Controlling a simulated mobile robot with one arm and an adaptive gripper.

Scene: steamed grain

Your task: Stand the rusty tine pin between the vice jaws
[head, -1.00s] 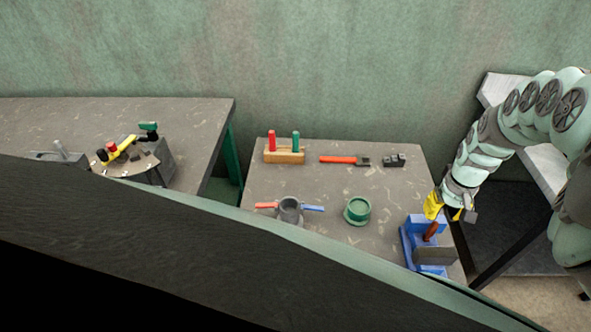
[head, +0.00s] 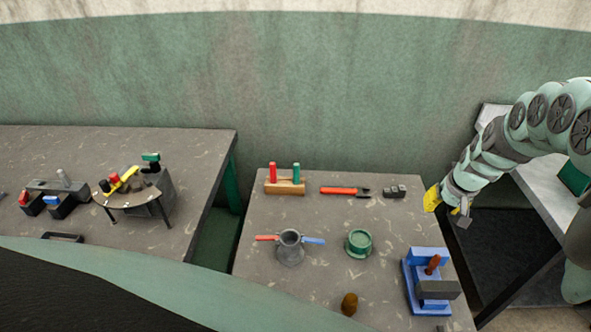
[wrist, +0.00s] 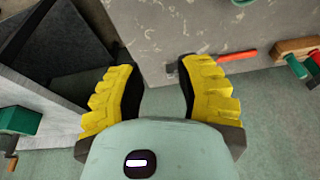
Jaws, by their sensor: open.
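The rusty tine pin (head: 433,264) is a short reddish-brown rod in the blue vice (head: 410,285) at the right front of the middle table. It stands roughly upright, leaning a little to the right in the head view, between the blue back part and the grey front jaw (head: 438,289). Its lower end is hidden behind the grey jaw. My gripper (head: 447,203) has yellow fingers and is beyond and above the vice, clear of the pin. In the wrist view my gripper (wrist: 155,75) is open with nothing between its fingers; pin and vice are not seen there.
On the same table (head: 325,270) are a wooden block with red and green handles (head: 284,186), a red-handled tool (head: 344,190), a grey pot (head: 290,248), a green cup (head: 358,242) and a brown knob (head: 349,303). Another cluttered table (head: 90,150) stands left.

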